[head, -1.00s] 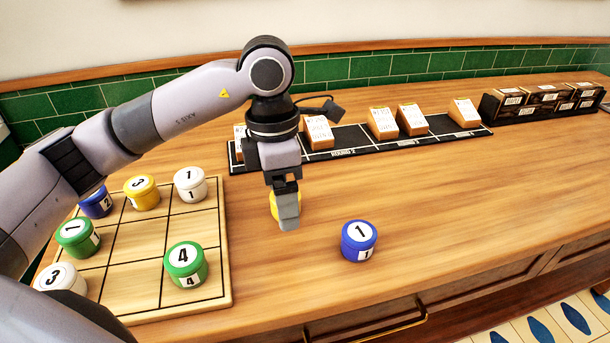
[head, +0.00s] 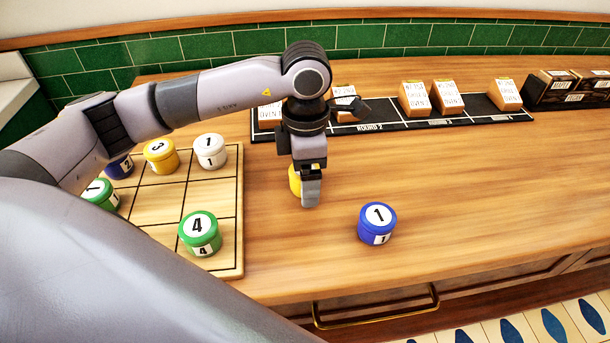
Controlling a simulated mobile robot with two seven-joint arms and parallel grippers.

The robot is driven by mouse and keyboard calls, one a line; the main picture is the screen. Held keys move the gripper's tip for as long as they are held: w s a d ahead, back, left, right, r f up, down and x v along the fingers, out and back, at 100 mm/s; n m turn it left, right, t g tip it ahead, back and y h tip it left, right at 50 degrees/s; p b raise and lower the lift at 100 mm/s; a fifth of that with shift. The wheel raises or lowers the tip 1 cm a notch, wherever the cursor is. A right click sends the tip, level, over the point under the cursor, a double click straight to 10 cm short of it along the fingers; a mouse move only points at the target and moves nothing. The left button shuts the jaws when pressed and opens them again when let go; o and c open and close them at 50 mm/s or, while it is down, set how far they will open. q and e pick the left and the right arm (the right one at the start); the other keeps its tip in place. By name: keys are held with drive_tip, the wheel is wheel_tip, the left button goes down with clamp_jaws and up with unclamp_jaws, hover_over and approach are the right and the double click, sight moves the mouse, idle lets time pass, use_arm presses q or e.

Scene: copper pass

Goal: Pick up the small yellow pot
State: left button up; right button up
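A yellow pot (head: 294,182) is at my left gripper (head: 308,196), out on the bare wood to the right of the grid board. The gripper points down, with one finger in front of the pot, covering much of it. The other finger is hidden, so I cannot tell whether the grip is closed on the pot or whether the pot is off the counter. My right gripper is not in view.
A blue pot marked 1 (head: 377,224) stands alone on the counter (head: 480,190). White (head: 210,151), green (head: 200,234) and dark blue (head: 120,167) pots are on the board. A black strip (head: 385,125) with card blocks lies behind.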

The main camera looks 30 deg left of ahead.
use_arm(q)
drive_tip(key=c, duration=1.2)
drive_tip(key=shift+r, duration=0.15)
wheel_tip(320, 180, up, 20)
drive_tip(key=p, duration=0.1)
